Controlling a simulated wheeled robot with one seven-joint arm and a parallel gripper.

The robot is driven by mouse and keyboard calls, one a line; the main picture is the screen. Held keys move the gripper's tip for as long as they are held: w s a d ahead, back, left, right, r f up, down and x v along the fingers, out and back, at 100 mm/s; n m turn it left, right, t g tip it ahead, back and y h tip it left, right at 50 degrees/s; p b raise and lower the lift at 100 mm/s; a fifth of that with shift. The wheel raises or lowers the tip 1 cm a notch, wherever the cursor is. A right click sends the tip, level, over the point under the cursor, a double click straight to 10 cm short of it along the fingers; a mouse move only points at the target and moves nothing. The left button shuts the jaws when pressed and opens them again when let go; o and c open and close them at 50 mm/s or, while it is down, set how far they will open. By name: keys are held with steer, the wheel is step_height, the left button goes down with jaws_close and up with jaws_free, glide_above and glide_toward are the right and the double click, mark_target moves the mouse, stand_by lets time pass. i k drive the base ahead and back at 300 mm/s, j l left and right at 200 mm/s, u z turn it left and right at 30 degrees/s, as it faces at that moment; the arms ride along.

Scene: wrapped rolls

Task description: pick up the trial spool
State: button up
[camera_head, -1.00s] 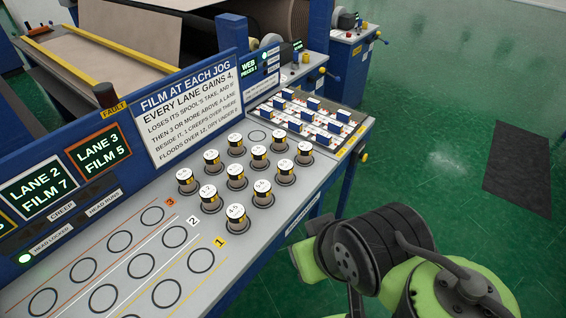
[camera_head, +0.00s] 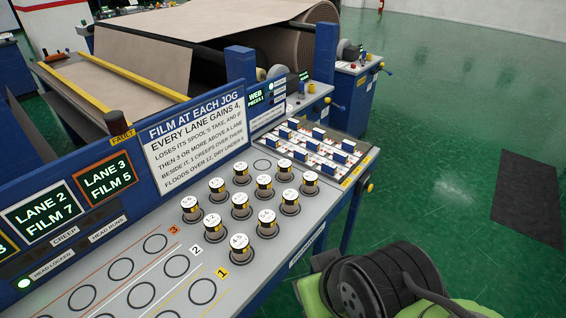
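Several short spools (camera_head: 240,205) with white numbered tops and dark-and-yellow sides stand upright in rows on the grey bench top (camera_head: 190,235). The nearest spool (camera_head: 239,246) is beside the yellow "1" mark. I cannot tell which one is the trial spool, as the small labels are hard to read. One ring (camera_head: 262,165) at the back of the group is empty. My arm, green and black, shows at the bottom right, off the bench's right side. My gripper is not in view.
Empty rings (camera_head: 121,269) lie along lanes 3, 2 and 1. A tray (camera_head: 355,172) of small blue-and-white pieces sits at the bench's far right end. A sign panel (camera_head: 195,130) rises behind the spools. Green floor (camera_head: 440,190) to the right is open, with a dark mat (camera_head: 530,200).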

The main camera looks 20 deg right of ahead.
mark_target(310, 179)
steer(key=i+l+u, duration=0.4)
steer(key=l+u, duration=0.25)
steer(key=i+l+u, duration=0.15)
steer(key=l+u, duration=0.15)
